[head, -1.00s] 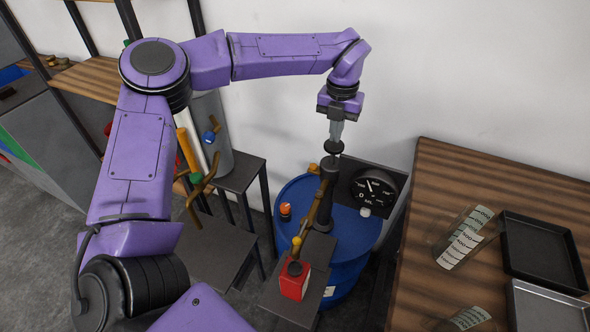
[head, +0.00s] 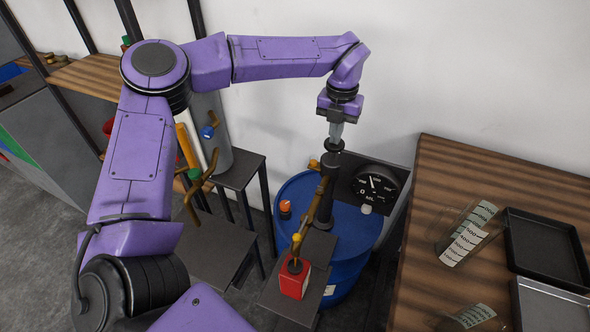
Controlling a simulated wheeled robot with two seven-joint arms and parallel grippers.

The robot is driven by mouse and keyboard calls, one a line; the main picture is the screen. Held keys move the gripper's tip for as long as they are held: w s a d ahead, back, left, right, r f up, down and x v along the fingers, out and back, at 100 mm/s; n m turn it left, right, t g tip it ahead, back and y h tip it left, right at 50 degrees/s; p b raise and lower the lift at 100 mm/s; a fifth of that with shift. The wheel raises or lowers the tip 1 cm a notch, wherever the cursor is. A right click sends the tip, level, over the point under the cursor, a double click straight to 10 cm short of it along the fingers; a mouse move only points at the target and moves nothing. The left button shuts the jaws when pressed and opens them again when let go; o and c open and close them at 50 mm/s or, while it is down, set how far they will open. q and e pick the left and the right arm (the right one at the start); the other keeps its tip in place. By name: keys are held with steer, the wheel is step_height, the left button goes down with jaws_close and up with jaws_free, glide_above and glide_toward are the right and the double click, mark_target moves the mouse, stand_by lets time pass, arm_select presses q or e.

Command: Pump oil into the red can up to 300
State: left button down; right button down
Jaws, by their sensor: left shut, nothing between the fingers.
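The red can (head: 295,281) stands on a dark stand in front of the blue drum (head: 349,246), under the pump's brown spout (head: 313,205). The black hand pump (head: 328,190) rises from the drum, with a dark round knob (head: 334,146) on top. My left gripper (head: 336,134) points down, shut and empty, with its tips at or just above the knob; I cannot tell whether they touch. A dark round gauge (head: 375,184) marked ML stands behind the pump, its needle pointing up and slightly left. My right gripper is out of view.
A grey cylinder (head: 212,135) with a blue-ended tap stands on a stand at the left. An orange-capped fitting (head: 285,207) sits on the drum.

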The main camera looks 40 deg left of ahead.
arm_select(q)
steer(key=shift+f+b, duration=0.55)
steer(key=shift+f, duration=0.45)
step_height(320, 180, up, 9)
steer(key=p, duration=0.7)
steer(key=shift+f, duration=0.15)
step_height(320, 180, up, 11)
steer(key=b, duration=0.1)
steer(key=shift+f+b, duration=0.2)
steer(key=shift+b, duration=0.2)
